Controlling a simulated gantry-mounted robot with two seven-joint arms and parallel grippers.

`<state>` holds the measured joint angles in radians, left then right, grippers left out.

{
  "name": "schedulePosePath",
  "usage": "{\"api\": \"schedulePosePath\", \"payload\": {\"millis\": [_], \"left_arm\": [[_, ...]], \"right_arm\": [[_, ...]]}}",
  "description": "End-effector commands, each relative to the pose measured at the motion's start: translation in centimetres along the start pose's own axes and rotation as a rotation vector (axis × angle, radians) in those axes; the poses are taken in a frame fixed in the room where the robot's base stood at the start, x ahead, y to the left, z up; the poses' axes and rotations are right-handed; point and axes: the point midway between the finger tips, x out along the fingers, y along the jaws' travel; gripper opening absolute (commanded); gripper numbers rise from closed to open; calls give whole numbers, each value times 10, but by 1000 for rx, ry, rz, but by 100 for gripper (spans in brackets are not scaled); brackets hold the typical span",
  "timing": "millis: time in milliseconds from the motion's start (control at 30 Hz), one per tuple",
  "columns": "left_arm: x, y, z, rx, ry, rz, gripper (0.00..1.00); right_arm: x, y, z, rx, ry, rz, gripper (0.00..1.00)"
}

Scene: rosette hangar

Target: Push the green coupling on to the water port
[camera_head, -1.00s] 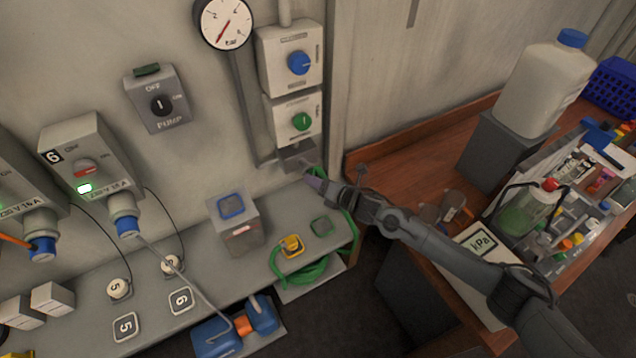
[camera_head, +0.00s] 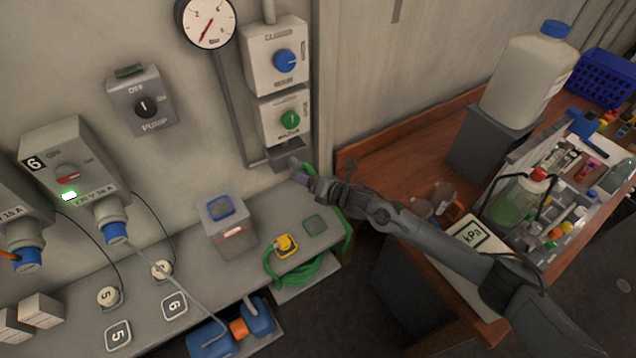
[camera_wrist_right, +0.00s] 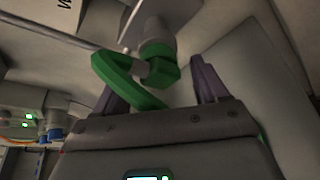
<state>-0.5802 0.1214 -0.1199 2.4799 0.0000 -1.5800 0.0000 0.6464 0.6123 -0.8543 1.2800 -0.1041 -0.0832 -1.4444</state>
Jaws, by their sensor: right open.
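My right gripper (camera_head: 301,174) is just below the metal water port (camera_head: 293,161) under the green-knobbed valve box. In the right wrist view my right gripper (camera_wrist_right: 157,88) is open, with one purple-grey finger on each side. The green coupling (camera_wrist_right: 160,72) shows beyond and between the fingertips, with no visible grip on it. It sits in line with the end of the pale port pipe (camera_wrist_right: 150,22), with a green ring around the joint. I cannot tell how far on it is. The green hose (camera_wrist_right: 125,82) bends away from the coupling past the left finger. My left gripper is out of view.
A grey shelf (camera_head: 190,270) below carries a box with a blue-rimmed top (camera_head: 228,225), a yellow fitting (camera_head: 286,245) and the coiled green hose (camera_head: 293,270). A wooden bench (camera_head: 385,155) with a jug (camera_head: 525,80) stands at right.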

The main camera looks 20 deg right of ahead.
Motion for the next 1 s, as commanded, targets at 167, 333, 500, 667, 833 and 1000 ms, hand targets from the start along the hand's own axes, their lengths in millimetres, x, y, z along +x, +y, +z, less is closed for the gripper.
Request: {"api": "schedulePosePath", "payload": {"millis": [167,333,500,667,833,1000], "left_arm": [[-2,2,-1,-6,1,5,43],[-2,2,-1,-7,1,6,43],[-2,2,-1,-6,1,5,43],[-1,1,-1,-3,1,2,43],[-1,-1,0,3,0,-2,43],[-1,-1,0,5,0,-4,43]], "right_arm": [[-19,-2,0,-2,1,-3,73],[-47,-2,0,-2,0,-3,73],[-75,-1,0,-2,1,-1,73],[-94,-1,0,-2,-1,-2,73],[-103,0,0,0,-1,-1,73],[-105,0,1,0,-1,0,73]]}}
